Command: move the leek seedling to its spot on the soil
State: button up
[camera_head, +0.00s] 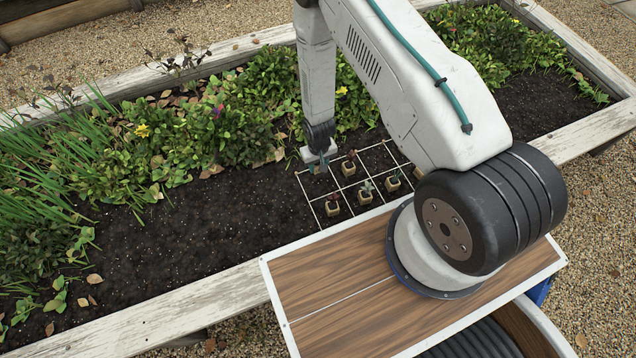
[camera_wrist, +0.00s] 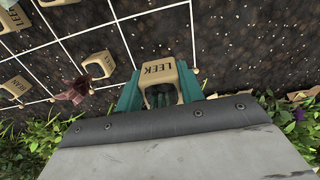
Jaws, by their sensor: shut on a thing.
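The leek seedling (camera_wrist: 158,72) is in a tan pot marked LEEK, seen in the wrist view. My gripper (camera_wrist: 160,90) is shut on this pot, with a teal finger on either side. In the head view my gripper (camera_head: 319,164) is low over the back left part of a white string grid (camera_head: 313,200) on the soil. The pot is mostly hidden there by the gripper. I cannot tell whether its base touches the soil.
Several other potted seedlings stand in the grid, including a reddish one (camera_head: 348,168) just right of my gripper and another (camera_head: 332,206) in front. Leafy plants (camera_head: 225,130) grow close behind. Bare soil (camera_head: 200,230) lies left. A wooden rim (camera_head: 200,300) edges the bed.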

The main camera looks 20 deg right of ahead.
aim_at(319, 185)
notch_tip(319, 185, down, 10)
jog(key=shift+s+f, duration=0.1)
jog(key=shift+f, duration=0.05)
dwell(0.3)
jog(key=shift+f, duration=0.1)
jog(key=o, duration=1)
